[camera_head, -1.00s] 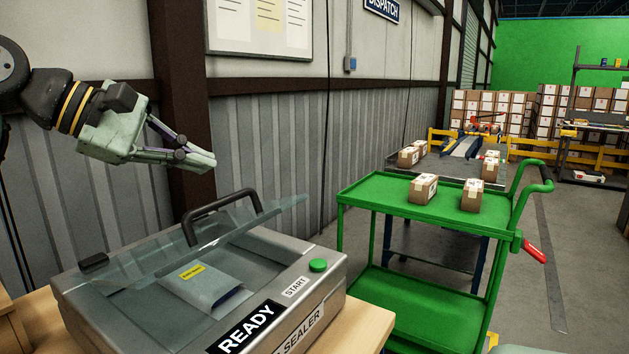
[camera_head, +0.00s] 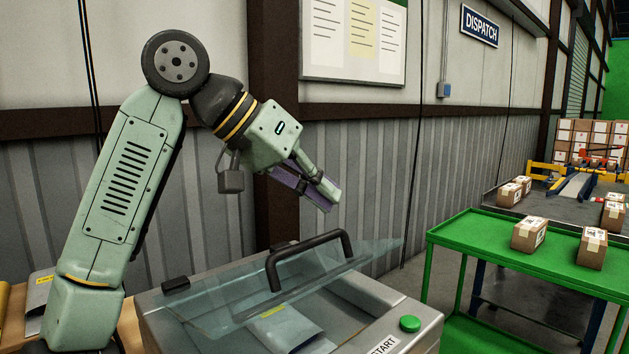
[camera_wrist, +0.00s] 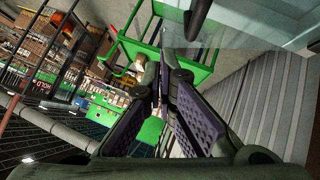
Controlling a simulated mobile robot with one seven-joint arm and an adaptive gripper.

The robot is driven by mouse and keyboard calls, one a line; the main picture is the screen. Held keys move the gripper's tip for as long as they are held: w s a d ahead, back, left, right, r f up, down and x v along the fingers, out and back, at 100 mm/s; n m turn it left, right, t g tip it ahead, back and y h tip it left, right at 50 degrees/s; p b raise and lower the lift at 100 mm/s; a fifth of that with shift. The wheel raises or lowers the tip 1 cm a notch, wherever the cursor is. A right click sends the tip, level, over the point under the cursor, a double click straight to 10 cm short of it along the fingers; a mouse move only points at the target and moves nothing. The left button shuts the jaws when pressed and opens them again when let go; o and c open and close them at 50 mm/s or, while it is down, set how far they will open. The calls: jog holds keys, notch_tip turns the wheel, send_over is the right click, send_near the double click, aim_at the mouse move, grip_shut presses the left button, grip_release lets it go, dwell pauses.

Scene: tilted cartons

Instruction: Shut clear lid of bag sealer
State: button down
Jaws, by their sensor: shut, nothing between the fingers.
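The grey bag sealer (camera_head: 368,332) stands on a table, with its clear lid (camera_head: 235,308) raised at a slant. The lid carries a black bar handle (camera_head: 312,250); the lid (camera_wrist: 245,22) and the handle (camera_wrist: 198,14) also show at the top of the wrist view. A grey pouch (camera_head: 285,328) lies in the sealer under the lid. My gripper (camera_head: 330,202) is shut and empty, tilted down to the right. In the head view it appears above the handle, apart from it. My gripper's fingers (camera_wrist: 168,88) show purple pads in the wrist view.
A green start button (camera_head: 410,324) sits at the sealer's right front. A green cart (camera_head: 500,248) with brown cartons stands to the right. Another pouch (camera_head: 40,290) lies at the left. A corrugated wall (camera_head: 375,170) rises behind the sealer.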

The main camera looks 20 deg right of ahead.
aim_at(353, 260)
jog(key=x, duration=0.5)
jog(key=shift+d+f, duration=0.1)
jog(key=shift+f, duration=0.15)
jog(key=shift+s+d+f, duration=0.1)
jog(key=shift+s+f, duration=0.15)
jog(key=shift+f, duration=0.25)
jog(key=shift+s+f, duration=0.2)
jog(key=shift+f, duration=0.3)
jog(key=shift+s+f, duration=0.25)
jog(key=shift+f, duration=0.35)
